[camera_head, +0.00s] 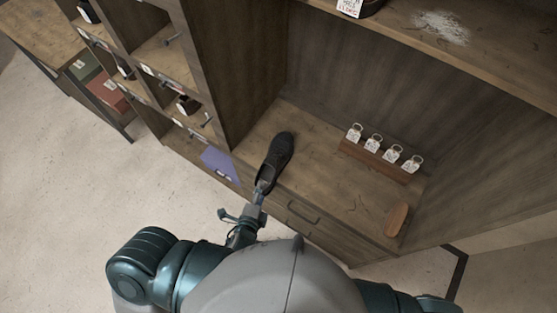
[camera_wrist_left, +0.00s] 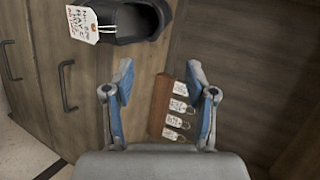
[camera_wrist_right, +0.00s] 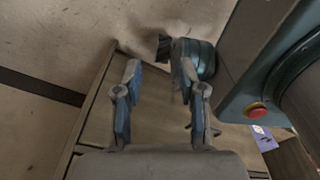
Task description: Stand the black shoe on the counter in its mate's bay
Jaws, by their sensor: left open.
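The black shoe (camera_head: 277,158) lies on the wooden counter (camera_head: 318,197), its open end toward me. In the left wrist view the shoe (camera_wrist_left: 148,22) shows at the top, with a white tag (camera_wrist_left: 82,24) at its opening. My left gripper (camera_head: 262,187) is at the shoe's near end in the head view. In the left wrist view its fingers (camera_wrist_left: 160,78) are spread and empty, with the shoe beyond them. My right gripper (camera_wrist_right: 160,70) is open and empty, away from the shoe. Bays (camera_head: 163,50) at the left hold small dark items; I cannot tell which is the mate.
A wooden block with several tagged rings (camera_head: 374,160) stands at the counter's back right. A brown oval piece (camera_head: 396,219) lies at its right front. A purple panel (camera_head: 220,163) is left of the drawers (camera_head: 300,214). A shelf (camera_head: 470,50) overhangs the counter.

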